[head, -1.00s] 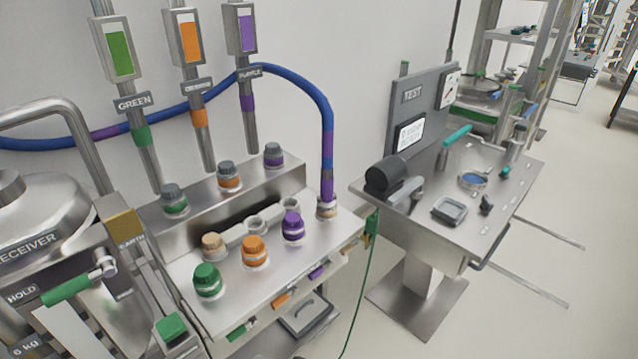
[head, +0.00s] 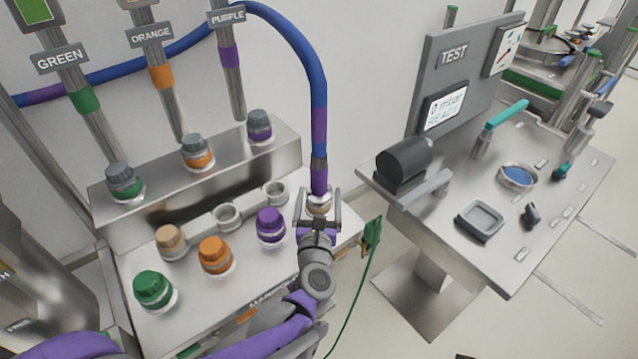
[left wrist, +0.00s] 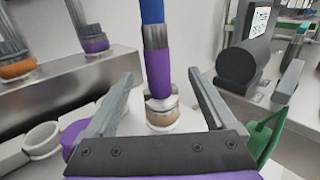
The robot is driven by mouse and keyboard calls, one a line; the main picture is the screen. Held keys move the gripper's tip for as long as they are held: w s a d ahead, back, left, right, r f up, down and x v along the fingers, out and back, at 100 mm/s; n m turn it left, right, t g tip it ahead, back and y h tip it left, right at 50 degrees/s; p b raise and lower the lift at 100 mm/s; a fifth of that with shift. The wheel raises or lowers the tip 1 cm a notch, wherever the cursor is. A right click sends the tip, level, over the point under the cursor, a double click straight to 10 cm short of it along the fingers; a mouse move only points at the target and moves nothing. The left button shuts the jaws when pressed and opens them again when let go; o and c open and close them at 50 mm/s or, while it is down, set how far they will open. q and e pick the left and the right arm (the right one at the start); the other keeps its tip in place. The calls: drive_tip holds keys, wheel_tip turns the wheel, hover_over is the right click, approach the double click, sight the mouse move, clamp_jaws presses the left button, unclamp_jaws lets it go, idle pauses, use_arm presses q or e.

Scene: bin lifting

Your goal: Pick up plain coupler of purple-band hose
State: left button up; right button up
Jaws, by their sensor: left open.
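The purple-band hose (head: 318,95) is blue with purple bands and hangs down to the right end of the steel bench. Its lower end has a purple sleeve (left wrist: 157,70) and a plain metal coupler (left wrist: 161,105), seated upright on a tan-ringed socket. In the head view the coupler (head: 319,199) is partly hidden by my gripper. My left gripper (head: 318,195) is open, with one finger on each side of the coupler. In the left wrist view the open fingers (left wrist: 158,92) straddle the hose end, with gaps on both sides. My right gripper is not in view.
Green (head: 154,289), orange (head: 215,255), purple (head: 271,226) and tan (head: 171,241) caps stand on the bench left of the gripper. A green clip (head: 371,232) with a cord hangs at the bench's right edge. The test table (head: 510,262) stands further right.

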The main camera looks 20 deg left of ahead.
sight(318, 177)
use_arm(q)
drive_tip(key=x, duration=0.3)
drive_tip(key=shift+w+a+r, duration=0.1)
drive_tip(key=shift+w+a, duration=0.05)
drive_tip(key=shift+w, duration=0.1)
drive_tip(key=x, duration=0.3)
drive_tip(key=p+x, duration=0.1)
drive_tip(key=x, duration=0.1)
drive_tip(key=shift+w+a+f, duration=0.25)
drive_tip(key=shift+w, duration=0.1)
clamp_jaws()
